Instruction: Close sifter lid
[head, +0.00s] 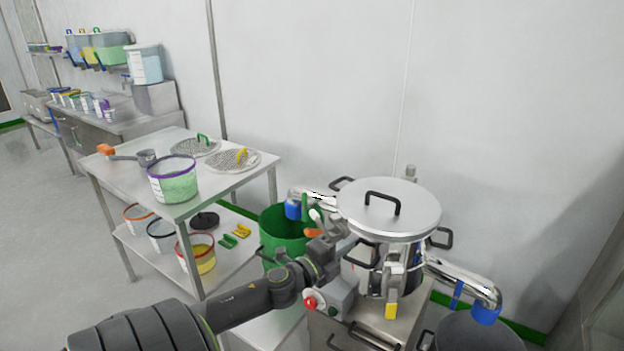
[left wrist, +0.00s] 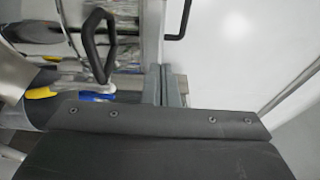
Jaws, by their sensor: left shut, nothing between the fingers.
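The sifter lid (head: 405,220), a round shiny metal disc with a black handle (head: 383,197), lies flat over the top of the sifter in the head view. Whether its rim is fully seated cannot be told. The metal sifter body (head: 370,275) with black side handles stands below it. My left gripper (head: 332,243) is at the sifter's left side, below the lid's rim. Its fingers (left wrist: 166,86) are shut and empty in the left wrist view, with black handles (left wrist: 98,45) beyond them. My right gripper is out of view.
A steel table (head: 215,185) on the left holds a purple-rimmed tub (head: 172,180), a scoop (head: 145,157) and mesh screens (head: 232,160). A green bin (head: 285,240) stands between table and sifter. A metal outlet pipe (head: 465,280) extends right. The wall is close behind.

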